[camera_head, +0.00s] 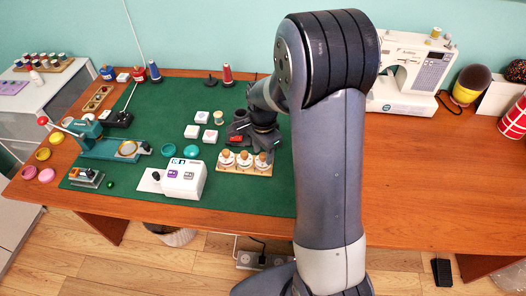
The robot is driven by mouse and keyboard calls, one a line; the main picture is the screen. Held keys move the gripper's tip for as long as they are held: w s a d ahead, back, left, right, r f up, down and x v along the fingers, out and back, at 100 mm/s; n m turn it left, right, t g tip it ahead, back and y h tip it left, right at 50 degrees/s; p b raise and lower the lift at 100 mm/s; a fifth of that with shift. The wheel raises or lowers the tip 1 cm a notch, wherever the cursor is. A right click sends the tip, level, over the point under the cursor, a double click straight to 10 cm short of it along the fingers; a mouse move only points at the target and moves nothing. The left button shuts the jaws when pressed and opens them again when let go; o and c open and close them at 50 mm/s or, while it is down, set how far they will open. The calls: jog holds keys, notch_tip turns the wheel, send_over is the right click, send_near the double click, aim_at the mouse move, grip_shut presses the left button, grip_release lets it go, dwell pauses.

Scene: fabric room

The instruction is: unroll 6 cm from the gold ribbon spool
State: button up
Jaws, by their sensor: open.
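My gripper (256,154) is low over the mat, to the right of and nearer than this spool, just behind a wooden rack of small bottles (243,170). It is open. Its fingertips are small and partly dark against the mat, and I cannot tell whether they touch anything. My arm hides part of the mat and table to the right.
White square blocks (192,131) lie left of the spool. Two teal round pieces (191,151) and a white labelled box (184,178) are nearer. Thread cones (227,75) stand behind. A teal press (100,140) is at left, a sewing machine (413,72) at right. The table's right front (430,190) is clear.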

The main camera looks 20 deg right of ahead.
jog(key=shift+f, duration=0.2)
grip_shut()
dwell(0.4)
jog(key=shift+n, duration=0.3)
